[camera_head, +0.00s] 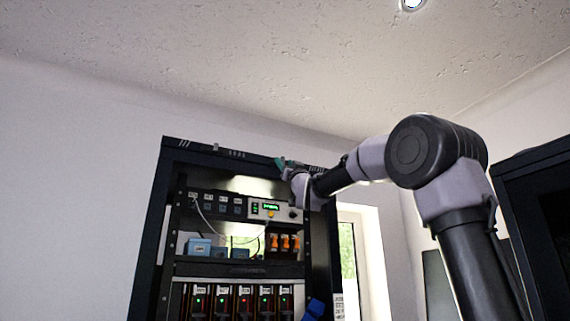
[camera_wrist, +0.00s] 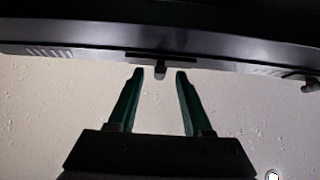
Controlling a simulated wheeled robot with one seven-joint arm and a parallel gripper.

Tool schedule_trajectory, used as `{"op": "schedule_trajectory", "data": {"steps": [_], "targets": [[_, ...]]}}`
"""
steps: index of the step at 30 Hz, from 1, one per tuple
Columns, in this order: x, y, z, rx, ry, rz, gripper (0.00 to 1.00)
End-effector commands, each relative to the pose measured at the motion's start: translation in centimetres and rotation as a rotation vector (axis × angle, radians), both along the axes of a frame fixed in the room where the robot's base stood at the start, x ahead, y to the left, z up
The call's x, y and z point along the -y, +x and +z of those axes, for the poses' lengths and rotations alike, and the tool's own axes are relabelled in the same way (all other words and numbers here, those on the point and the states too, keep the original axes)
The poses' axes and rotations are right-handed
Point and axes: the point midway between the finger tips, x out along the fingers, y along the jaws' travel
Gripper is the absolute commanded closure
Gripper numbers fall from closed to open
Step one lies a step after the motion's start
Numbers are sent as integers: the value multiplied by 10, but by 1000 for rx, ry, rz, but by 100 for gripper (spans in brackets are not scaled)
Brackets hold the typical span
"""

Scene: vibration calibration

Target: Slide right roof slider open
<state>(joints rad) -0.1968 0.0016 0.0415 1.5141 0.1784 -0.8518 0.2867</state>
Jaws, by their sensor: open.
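The right roof slider is a small dark knob (camera_wrist: 160,69) under a dark slot in the cabinet's top edge, in the wrist view. My gripper (camera_wrist: 160,76) is open, its two green fingers on either side of the knob in the picture, with gaps on both sides. I cannot tell whether the tips reach as deep as the knob. In the head view my gripper (camera_head: 283,162) is at the upper right edge of the black cabinet (camera_head: 150,245) and hides the right slider. The left slider knob (camera_head: 215,147) shows farther left; another knob (camera_wrist: 311,86) shows at the wrist view's right edge.
The open cabinet holds a panel with a green display (camera_head: 271,207), blue boxes (camera_head: 199,246) and several lit modules. A window (camera_head: 348,255) is behind at right; another dark cabinet (camera_head: 535,180) stands far right.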

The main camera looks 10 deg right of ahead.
Motion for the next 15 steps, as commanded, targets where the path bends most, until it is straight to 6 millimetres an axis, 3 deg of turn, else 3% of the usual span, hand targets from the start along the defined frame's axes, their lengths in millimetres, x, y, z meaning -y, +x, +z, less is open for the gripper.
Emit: {"op": "schedule_trajectory", "data": {"steps": [11,15], "targets": [[-1,4,5,-1,-1,-1,50],[-1,4,5,-1,-1,-1,100]]}}
